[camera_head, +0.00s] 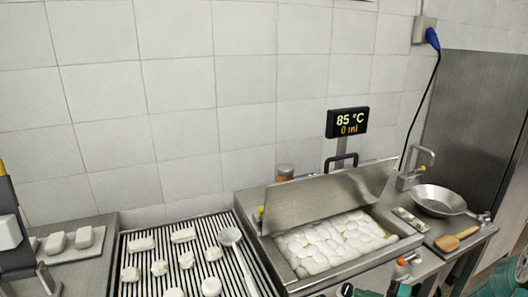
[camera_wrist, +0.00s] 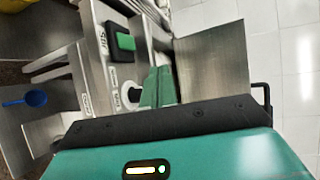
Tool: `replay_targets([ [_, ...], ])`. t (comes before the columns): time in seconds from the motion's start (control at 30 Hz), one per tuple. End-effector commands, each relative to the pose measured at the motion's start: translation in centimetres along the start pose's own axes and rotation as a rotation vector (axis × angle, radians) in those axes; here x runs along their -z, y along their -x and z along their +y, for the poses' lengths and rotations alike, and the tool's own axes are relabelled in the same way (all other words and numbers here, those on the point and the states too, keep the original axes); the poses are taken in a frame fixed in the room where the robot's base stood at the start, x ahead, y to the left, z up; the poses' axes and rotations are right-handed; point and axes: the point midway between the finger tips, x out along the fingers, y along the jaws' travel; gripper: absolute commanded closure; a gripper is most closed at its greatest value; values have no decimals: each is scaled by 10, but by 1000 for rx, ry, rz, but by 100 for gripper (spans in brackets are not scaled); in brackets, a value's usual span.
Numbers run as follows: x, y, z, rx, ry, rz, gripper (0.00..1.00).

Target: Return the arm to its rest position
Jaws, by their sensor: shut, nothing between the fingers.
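My gripper (camera_wrist: 158,86) shows in the wrist view as two green fingers close together, in front of the dark bar and teal housing of my own wrist. The fingers are shut and hold nothing. They appear over the front of a steel appliance with a green switch (camera_wrist: 125,42) and a knob. In the head view I cannot make out the fingers; teal parts that look like my arm show at the lower right edge.
A fryer (camera_head: 410,246) with a raised lid (camera_head: 330,198) holds several white pieces. A pan (camera_head: 438,201) stands at right, below a blue plug (camera_head: 432,38). A display (camera_head: 347,122) reads 85 °C, 0 ml.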

Motion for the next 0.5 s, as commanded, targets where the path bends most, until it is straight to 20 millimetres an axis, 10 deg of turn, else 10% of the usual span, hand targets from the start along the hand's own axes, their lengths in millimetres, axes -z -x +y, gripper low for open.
replay_targets([
  [0.5, -150, -23, -53, -718, 314, -345, 100],
])
